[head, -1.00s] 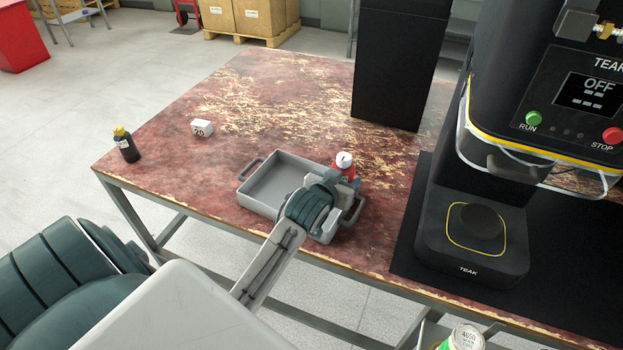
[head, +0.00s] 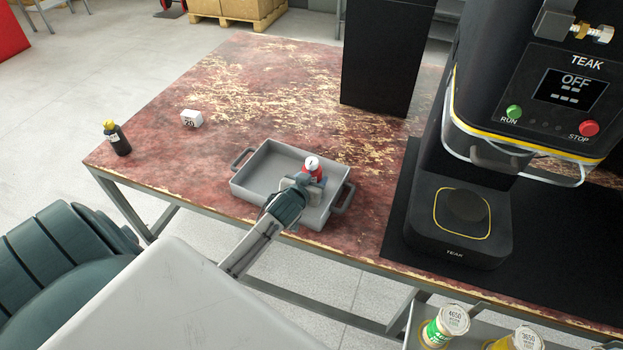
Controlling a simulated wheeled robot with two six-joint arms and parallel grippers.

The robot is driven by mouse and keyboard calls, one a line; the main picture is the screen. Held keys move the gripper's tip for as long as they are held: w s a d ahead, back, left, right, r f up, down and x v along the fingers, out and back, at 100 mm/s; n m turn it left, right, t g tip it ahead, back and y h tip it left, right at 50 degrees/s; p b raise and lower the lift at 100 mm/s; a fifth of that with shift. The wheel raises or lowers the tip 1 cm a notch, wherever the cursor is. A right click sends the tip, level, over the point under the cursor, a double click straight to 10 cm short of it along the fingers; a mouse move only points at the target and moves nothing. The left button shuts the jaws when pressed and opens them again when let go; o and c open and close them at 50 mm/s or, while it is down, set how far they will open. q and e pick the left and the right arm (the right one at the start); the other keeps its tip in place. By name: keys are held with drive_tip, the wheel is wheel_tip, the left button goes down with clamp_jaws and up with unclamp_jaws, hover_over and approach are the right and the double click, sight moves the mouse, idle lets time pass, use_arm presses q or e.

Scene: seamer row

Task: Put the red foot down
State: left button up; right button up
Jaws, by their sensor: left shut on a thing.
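The red foot (head: 315,173), a small red piece with a white top, is in the jaws of my left gripper (head: 304,181). The gripper is shut on it and hides part of its side and its lower part. Both are over the right part of a grey tray (head: 252,193) with a handle at each end. I cannot tell whether the foot touches the tray's floor. My right gripper is not in view.
The worn red table has a white block marked 20 (head: 191,118) and a dark bottle with a yellow cap (head: 117,139) at left. A black box (head: 383,60) stands behind. The black TEAK machine (head: 458,220) is at right. Labelled cans (head: 446,325) are at lower right.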

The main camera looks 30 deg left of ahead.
use_arm(q)
drive_tip(key=shift+f, duration=0.3)
drive_tip(key=shift+f, duration=0.15)
drive_tip(key=o, duration=1)
drive_tip(key=shift+o, duration=0.2)
drive_tip(key=b+v, duration=0.1)
drive_tip(key=v, duration=1.1)
drive_tip(key=shift+r+b, duration=0.2)
drive_tip(key=shift+b, duration=0.1)
